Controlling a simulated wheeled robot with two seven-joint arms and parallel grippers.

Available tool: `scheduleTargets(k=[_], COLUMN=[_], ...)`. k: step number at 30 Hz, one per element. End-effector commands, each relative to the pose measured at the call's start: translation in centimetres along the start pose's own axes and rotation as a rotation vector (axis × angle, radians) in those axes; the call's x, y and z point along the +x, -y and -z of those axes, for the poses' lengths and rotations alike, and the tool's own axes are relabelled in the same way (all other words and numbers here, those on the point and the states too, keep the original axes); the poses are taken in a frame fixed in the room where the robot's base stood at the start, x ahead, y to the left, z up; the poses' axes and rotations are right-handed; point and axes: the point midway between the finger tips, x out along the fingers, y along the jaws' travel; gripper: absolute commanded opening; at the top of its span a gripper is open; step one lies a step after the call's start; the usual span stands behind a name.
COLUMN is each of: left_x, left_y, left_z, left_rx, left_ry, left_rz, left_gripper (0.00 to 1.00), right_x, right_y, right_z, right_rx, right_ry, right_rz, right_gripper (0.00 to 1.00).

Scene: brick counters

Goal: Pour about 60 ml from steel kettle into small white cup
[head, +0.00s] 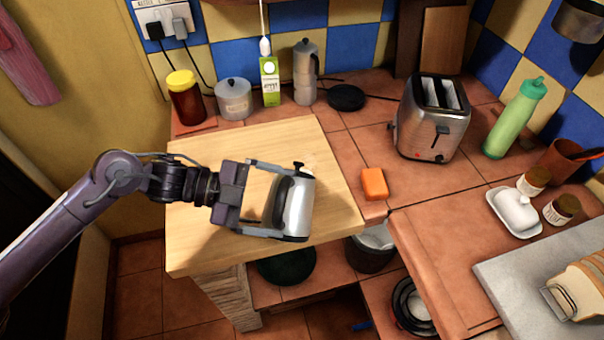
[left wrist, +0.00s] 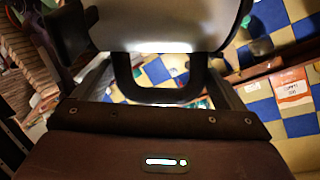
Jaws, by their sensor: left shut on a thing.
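The steel kettle (head: 299,208) has a black handle, a dark base and a black lid knob. It is over the pale wooden board in the head view and looks close to upright. My left gripper (head: 274,203) is shut on it from the left, at the handle side. In the left wrist view the kettle's shiny body (left wrist: 160,22) fills the top, with its black handle (left wrist: 160,94) below, between the fingers. I cannot make out its spout or any pouring liquid. I cannot clearly see a small white cup; the kettle may hide it. My right gripper is out of view.
The wooden board (head: 205,252) is mostly bare around the kettle. An orange sponge (head: 374,184) lies to its right. A toaster (head: 434,117), a moka pot (head: 304,75), a grey pot (head: 234,100) and a red jar (head: 186,100) stand behind. A white butter dish (head: 515,212) is at right.

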Motion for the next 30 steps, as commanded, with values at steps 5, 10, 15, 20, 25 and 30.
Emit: scheduleTargets(k=[5, 10, 15, 20, 25, 30], left_x=[0.0, 0.0, 0.0, 0.0, 0.0, 0.1], left_y=[0.5, 0.7, 0.8, 0.9, 1.1, 1.2], left_z=[0.2, 0.1, 0.1, 0.1, 0.1, 0.0], left_rx=[-0.021, -0.039, -0.055, -0.067, -0.081, -0.098], left_ry=[-0.003, -0.004, -0.004, -0.003, -0.004, -0.004], left_rz=[-0.007, -0.015, -0.022, -0.026, -0.032, -0.039], left_gripper=[0.36, 0.36, 0.36, 0.36, 0.36, 0.36], right_x=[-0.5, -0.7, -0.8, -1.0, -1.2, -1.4], right_y=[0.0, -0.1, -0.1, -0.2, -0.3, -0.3], right_z=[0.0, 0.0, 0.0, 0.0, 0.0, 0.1], right_rx=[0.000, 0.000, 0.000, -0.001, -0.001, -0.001], right_ry=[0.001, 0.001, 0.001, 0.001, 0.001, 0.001], right_rz=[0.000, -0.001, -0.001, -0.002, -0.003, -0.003], right_gripper=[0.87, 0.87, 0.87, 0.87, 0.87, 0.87])
